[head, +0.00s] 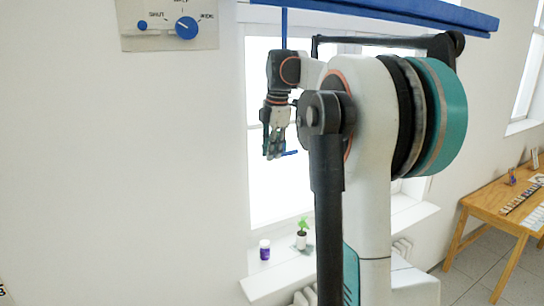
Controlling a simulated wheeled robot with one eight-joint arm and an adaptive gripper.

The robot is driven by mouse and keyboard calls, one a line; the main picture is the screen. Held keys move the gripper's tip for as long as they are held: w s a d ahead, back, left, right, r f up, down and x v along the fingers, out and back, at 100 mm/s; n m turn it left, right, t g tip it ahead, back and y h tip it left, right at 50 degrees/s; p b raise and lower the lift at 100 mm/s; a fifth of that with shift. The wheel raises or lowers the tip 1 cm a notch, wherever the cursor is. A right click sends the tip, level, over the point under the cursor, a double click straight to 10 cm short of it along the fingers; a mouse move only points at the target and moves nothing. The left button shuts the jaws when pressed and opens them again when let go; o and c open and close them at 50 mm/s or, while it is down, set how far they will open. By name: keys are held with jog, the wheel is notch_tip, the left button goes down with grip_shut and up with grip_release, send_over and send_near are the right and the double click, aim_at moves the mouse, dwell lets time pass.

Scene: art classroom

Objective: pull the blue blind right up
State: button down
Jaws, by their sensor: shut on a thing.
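The blue blind (400,18) shows as a narrow slanting band along the top of the window, with the pane below it uncovered. A thin blue strip (284,28) hangs straight down from it and passes behind my arm. My gripper (274,152) points down in front of the bright window pane. It is shut on a small blue piece (291,153), which sticks out to the right of the fingers. My arm hides the stretch between the strip and this piece, so I cannot tell whether they join.
A white sill (270,283) below holds a small potted plant (302,236) and a purple jar with a white lid (264,250). A wall panel with a blue dial (186,28) is at upper left. A wooden table (492,212) stands at right.

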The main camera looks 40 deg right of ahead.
jog(key=shift+r, duration=0.25)
jog(key=shift+s, duration=0.1)
jog(key=c, duration=1.6)
grip_release()
notch_tip(320, 180, up, 12)
jog(key=s, duration=0.2)
jog(key=shift+a+f, duration=0.15)
jog(key=shift+a, duration=0.1)
